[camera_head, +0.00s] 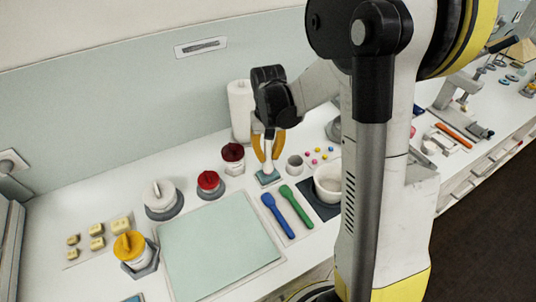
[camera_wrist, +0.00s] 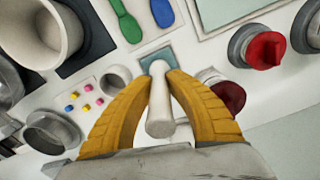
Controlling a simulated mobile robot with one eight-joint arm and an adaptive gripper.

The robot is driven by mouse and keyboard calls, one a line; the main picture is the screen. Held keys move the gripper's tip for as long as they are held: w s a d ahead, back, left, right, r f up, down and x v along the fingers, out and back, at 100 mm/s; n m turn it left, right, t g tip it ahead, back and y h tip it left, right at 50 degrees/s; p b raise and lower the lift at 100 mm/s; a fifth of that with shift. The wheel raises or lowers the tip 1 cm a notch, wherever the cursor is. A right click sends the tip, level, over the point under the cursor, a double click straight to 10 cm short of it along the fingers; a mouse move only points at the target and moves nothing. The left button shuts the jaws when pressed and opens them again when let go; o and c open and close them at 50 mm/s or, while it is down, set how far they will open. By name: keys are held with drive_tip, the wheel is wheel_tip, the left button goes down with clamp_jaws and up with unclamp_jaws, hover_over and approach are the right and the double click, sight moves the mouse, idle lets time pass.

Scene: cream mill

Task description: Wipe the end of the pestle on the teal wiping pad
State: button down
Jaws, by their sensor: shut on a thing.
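The pestle is a white rod, gripped upright between the yellow fingers of my gripper (camera_head: 268,146). In the wrist view the pestle (camera_wrist: 160,108) stands between the fingertips of my gripper (camera_wrist: 160,82), and its far end points down at the pad. The teal wiping pad (camera_head: 268,178) is a small square on the counter, directly below the pestle. It also shows in the wrist view (camera_wrist: 148,56), partly hidden by the pestle and fingers. The pestle's lower end appears at or just above the pad; I cannot tell whether they touch.
A white mortar (camera_head: 328,184) stands on a dark mat at right. Green (camera_head: 296,206) and blue (camera_head: 277,215) spatulas lie in front of the pad. A grey cup (camera_head: 294,164) stands close right, a dark-red-lidded jar (camera_head: 233,158) left. A pale teal mat (camera_head: 220,250) lies bare in front.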

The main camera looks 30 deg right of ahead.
drive_tip(key=shift+f+b, duration=0.6)
drive_tip(key=shift+f, duration=0.05)
idle(0.8)
